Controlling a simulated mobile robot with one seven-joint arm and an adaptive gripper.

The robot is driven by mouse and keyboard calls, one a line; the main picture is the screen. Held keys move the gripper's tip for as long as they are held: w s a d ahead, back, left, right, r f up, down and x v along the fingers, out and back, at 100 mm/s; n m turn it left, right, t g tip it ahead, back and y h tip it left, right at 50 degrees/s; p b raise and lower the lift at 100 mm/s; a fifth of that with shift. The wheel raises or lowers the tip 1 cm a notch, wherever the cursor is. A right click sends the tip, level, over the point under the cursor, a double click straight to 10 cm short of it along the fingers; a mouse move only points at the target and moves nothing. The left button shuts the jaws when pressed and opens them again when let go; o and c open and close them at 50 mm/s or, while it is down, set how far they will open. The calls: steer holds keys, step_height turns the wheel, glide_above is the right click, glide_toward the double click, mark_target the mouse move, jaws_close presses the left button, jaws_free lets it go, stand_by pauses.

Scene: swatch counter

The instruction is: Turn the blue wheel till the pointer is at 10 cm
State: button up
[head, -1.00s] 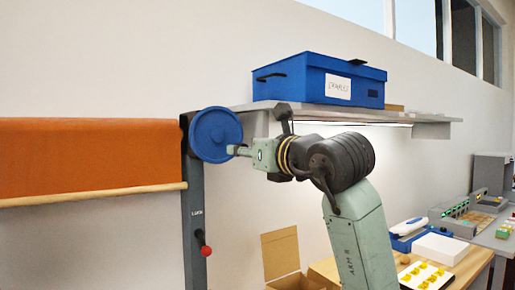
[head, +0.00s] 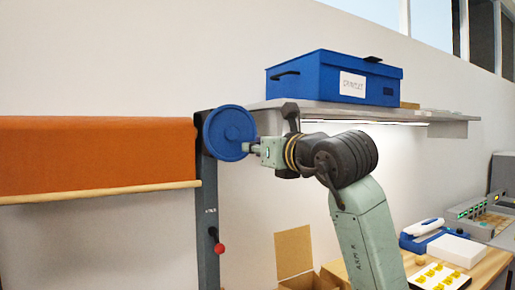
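The blue wheel (head: 229,133) is mounted at the top of a dark upright post, at the right end of a roll of orange cloth (head: 95,155). My gripper (head: 249,147) is at the wheel's right edge, seeming to touch or nearly touch its rim. The fingers are small and partly lost against the wheel, so I cannot tell whether they are open or shut. No pointer or centimetre scale can be made out. A wooden bar (head: 100,192) runs along the cloth's lower edge.
A red-knobbed lever (head: 219,248) is on the post (head: 208,215) below the wheel. A shelf (head: 450,116) with a blue labelled box (head: 340,76) is above and behind my arm. An open cardboard box (head: 294,252) and a bench with a white board (head: 440,277) are below right.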

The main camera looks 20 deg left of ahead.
steer(key=shift+c, duration=1.2)
steer(key=shift+s+a+f+b, duration=0.55)
steer(key=shift+f+b, duration=0.2)
steer(key=shift+b, duration=0.15)
steer(key=shift+s+a+f+b, duration=0.2)
steer(key=shift+s+a+b, duration=0.15)
steer(key=shift+s+a, duration=0.2)
steer(key=shift+s+a+f+b, duration=0.15)
steer(key=shift+s+a+b, duration=0.2)
steer(key=shift+s+a, duration=0.2)
steer(key=shift+s+a+r, duration=0.2)
steer(key=shift+s+a, duration=0.3)
steer(key=shift+s+a+r, duration=0.2)
steer(key=shift+s+a, duration=0.25)
steer(key=shift+s+a+r, duration=0.1)
steer(key=shift+s+a+r, duration=0.25)
steer(key=shift+r, duration=0.05)
steer(key=shift+s+a+r, duration=0.2)
steer(key=shift+s+r, duration=0.05)
steer(key=shift+r, duration=0.15)
